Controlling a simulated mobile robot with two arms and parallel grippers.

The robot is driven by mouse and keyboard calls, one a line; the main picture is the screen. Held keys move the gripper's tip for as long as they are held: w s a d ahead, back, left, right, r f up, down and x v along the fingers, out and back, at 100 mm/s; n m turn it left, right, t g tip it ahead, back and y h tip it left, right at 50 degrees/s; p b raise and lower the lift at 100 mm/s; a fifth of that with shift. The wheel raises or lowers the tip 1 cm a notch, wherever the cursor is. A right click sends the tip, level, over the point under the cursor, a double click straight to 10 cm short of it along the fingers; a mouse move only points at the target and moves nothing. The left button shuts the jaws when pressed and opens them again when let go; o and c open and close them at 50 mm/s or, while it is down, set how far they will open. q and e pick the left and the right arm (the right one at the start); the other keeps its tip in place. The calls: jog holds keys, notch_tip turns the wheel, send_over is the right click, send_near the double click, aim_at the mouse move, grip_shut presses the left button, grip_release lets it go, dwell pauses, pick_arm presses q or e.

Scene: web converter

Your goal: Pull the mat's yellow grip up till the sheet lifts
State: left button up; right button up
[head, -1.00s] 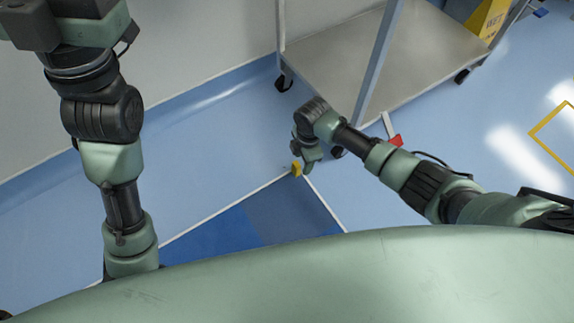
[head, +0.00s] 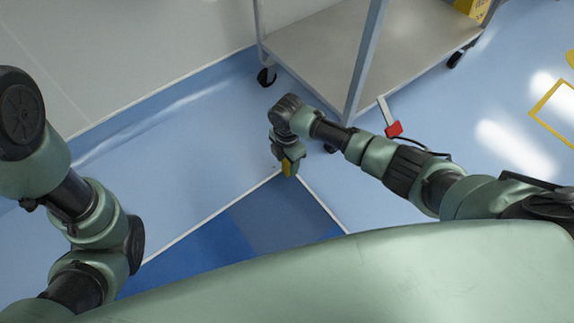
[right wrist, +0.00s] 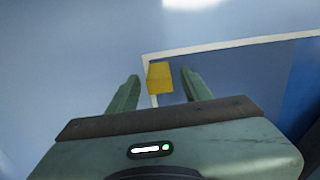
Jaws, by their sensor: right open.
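The blue mat (head: 200,255) lies on the floor with a white border, partly hidden by my own body at the bottom of the head view. Its yellow grip (head: 287,168) is at the far corner of the mat. In the right wrist view the yellow grip (right wrist: 160,77) sits between the two fingers of my right gripper (right wrist: 160,88), with a gap on each side. My right gripper (head: 288,158) is open at that corner. A greyer blue patch (head: 280,215) shows on the mat near the corner. The left arm shows at the left, but its gripper is not in view.
A metal cart (head: 330,45) on black casters stands just beyond the right arm. A red piece (head: 394,129) shows by its near corner. A yellow sign (head: 470,8) is at the top right. A wall runs along the upper left; blue floor is open at right.

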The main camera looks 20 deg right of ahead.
jog(key=shift+f, duration=0.2)
grip_shut()
dwell(1.4)
